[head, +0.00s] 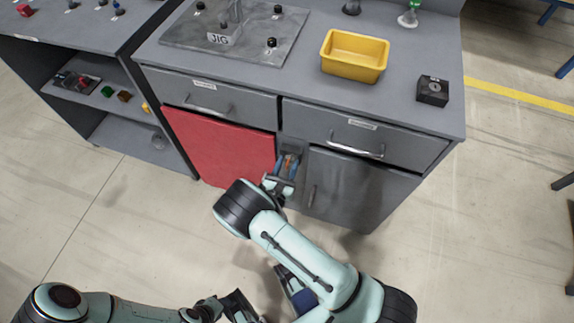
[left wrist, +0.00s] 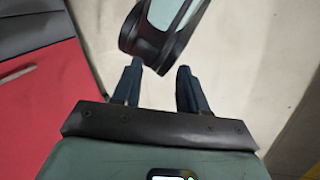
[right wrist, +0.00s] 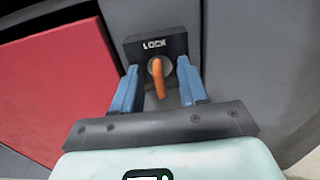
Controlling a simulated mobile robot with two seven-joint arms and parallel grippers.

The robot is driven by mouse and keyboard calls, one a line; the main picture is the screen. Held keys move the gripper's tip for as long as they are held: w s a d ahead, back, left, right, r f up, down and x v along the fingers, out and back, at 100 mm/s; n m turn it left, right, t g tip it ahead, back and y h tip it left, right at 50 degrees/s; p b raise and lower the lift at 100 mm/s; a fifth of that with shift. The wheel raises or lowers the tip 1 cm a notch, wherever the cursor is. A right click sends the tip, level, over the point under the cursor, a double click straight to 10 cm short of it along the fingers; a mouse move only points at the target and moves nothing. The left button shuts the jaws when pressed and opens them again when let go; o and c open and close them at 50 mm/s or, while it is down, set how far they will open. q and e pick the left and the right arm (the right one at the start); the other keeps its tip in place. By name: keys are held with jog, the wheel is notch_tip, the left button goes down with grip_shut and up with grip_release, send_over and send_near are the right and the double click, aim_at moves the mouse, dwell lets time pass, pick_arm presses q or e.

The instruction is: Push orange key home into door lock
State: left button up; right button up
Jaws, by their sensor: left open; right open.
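The door lock is a dark block marked LOCK (right wrist: 153,46) on the cabinet front, seen close in the right wrist view. The orange key (right wrist: 158,80) stands at the round keyhole and points out toward me. How deep it sits I cannot tell. My right gripper (right wrist: 158,67) is open, with its blue fingers on either side of the key and gaps visible to both. In the head view the right gripper (head: 283,178) is at the gap between the red door and the grey door. My left gripper (left wrist: 160,66) is open and empty, away from the lock.
The red door (head: 222,147) is left of the lock and the grey door (head: 352,188) is right of it. Drawers with handles run above. A yellow bin (head: 354,72) and a small black block (head: 432,91) stand on the worktop (head: 300,92). My right forearm passes close above my left gripper.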

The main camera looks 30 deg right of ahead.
pick_arm(q)
jog(key=shift+s+d+r+g+p, duration=0.25)
jog(key=shift+s+r+p, duration=0.1)
jog(key=shift+s, duration=0.25)
jog(key=shift+s+d+r+g+p, duration=0.15)
jog(key=shift+s+d+r+p, duration=0.15)
jog(key=shift+s, duration=0.25)
pick_arm(e)
jog(key=v, duration=1.3)
jog(key=shift+s+a, duration=0.1)
jog(key=shift+s, duration=0.05)
